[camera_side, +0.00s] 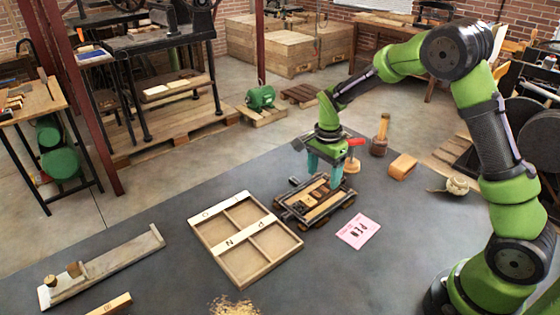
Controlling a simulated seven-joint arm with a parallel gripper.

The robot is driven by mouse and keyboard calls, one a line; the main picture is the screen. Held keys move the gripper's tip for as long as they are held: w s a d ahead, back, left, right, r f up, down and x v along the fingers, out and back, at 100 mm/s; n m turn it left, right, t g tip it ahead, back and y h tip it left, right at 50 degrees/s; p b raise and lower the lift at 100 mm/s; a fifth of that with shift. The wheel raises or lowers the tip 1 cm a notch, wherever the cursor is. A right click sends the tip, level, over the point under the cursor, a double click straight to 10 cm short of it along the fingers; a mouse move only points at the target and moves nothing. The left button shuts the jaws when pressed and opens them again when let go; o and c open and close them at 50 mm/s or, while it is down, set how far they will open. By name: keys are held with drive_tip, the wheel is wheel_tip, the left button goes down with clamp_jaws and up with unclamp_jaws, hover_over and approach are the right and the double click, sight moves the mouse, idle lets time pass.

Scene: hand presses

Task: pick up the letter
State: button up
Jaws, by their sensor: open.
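My gripper (325,180) points down with its teal fingers apart, over the far part of a small wheeled wooden bed (335,208). Small wooden letter blocks (318,194) lie in a row on that bed, close below and beside the fingers. Their faces are too small to read, and the fingers partly hide the far end of the row. I cannot tell whether a finger touches a block. A wooden tray (247,281) with lettered white strips lies to the left; P and N can be read. A pink card (358,229) reading PEN lies to the right.
Behind the gripper stand a round wooden-based tool with a red handle (355,142), a mallet (381,135) and a wooden block (402,165). A string ball (457,186) lies farther right. A long wooden galley (105,267) lies front left. Wood shavings (234,306) lie at the front edge.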

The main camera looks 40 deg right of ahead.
sight(324, 189)
drive_tip(key=shift+s+d+f, duration=0.1)
drive_tip(key=shift+s+f, duration=0.05)
drive_tip(key=shift+f, duration=1.1)
drive_tip(key=shift+s+d+f, duration=0.1)
drive_tip(key=shift+s+f, duration=0.05)
drive_tip(key=shift+f, duration=1.1)
drive_tip(key=shift+a, duration=0.1)
clamp_jaws()
